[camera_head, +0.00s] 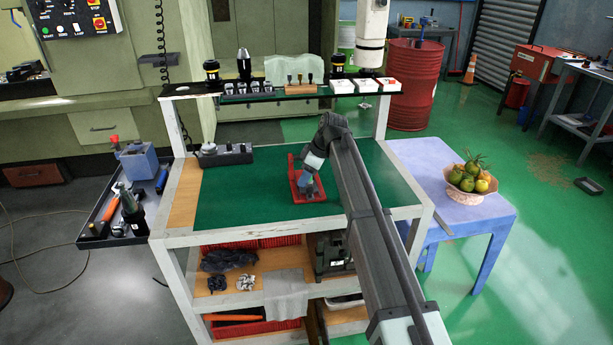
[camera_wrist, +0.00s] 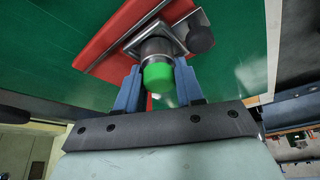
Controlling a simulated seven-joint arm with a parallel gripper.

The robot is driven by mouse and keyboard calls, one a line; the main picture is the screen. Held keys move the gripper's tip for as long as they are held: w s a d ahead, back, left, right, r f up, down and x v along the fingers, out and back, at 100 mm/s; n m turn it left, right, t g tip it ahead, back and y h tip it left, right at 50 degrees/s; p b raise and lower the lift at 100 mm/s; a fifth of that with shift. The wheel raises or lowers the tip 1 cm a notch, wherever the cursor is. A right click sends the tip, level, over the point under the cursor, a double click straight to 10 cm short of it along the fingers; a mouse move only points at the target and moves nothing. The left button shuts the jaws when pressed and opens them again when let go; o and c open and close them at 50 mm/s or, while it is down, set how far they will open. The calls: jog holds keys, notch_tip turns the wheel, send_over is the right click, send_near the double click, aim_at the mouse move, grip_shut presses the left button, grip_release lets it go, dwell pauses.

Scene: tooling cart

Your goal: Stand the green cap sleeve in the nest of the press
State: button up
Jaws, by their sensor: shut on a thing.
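The green cap sleeve (camera_wrist: 158,77) shows its bright green end in the wrist view, between the two blue fingers of my gripper (camera_wrist: 159,72). My gripper is shut on it. Beyond the green end, a grey metal round part (camera_wrist: 155,47) lines up with it, over a square metal plate. I cannot tell whether the sleeve sits inside the nest or just above it. The press (camera_wrist: 105,38) has a red base and a black knob (camera_wrist: 200,39).
The green mat (camera_head: 235,190) is clear left of the press. A dark block with a knob (camera_head: 222,154) stands at the back left. A raised shelf (camera_head: 270,96) with small parts runs along the back. A blue table with a fruit bowl (camera_head: 467,194) stands at right.

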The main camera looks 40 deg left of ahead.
jog(key=o, duration=1.1)
jog(key=v, duration=1.2)
jog(key=shift+r, duration=0.1)
